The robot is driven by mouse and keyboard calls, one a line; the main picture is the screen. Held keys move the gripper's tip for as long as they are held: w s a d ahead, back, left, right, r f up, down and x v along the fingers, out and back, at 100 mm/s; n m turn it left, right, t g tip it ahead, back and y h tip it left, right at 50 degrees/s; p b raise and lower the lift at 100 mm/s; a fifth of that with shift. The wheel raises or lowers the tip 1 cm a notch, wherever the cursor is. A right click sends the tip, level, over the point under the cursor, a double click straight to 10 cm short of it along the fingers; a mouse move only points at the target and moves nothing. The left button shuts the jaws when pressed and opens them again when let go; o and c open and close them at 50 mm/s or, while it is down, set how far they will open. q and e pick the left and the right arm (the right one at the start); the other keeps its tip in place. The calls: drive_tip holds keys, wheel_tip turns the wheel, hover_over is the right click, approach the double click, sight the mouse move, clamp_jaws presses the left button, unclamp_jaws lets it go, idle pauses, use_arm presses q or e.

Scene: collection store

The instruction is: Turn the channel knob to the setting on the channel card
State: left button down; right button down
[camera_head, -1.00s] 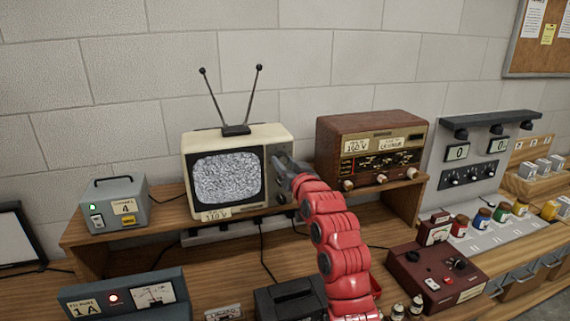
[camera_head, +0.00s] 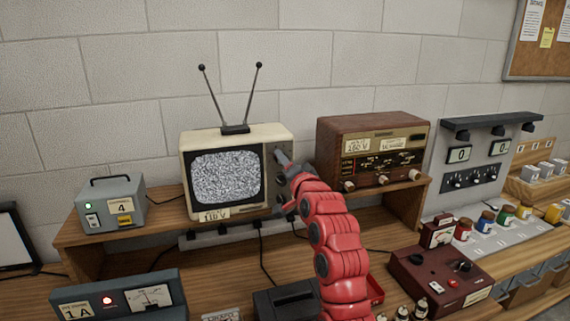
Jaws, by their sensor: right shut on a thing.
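The cream television (camera_head: 238,136) stands on the wooden shelf with static on its screen (camera_head: 226,176). The channel card (camera_head: 122,208), showing a 4, is on the front of a grey box left of the television. My left gripper is not in view.
A brown radio (camera_head: 371,135) stands close to the right of my right arm. Below are a dark red box (camera_head: 430,272), a black box (camera_head: 288,300) and a grey meter box (camera_head: 125,296). Two antennas (camera_head: 232,100) rise from the television.

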drive_tip(key=shift+m+t+h+p, duration=0.3)
drive_tip(key=shift+m+h+p, duration=0.1)
drive_tip(key=shift+m+p, duration=3.9)
drive_tip(key=shift+m+b, duration=0.4)
drive_tip(key=shift+m, duration=0.1)
drive_tip(key=shift+c, duration=2)
unclamp_jaws()
drive_tip(key=shift+s+f, duration=0.1)
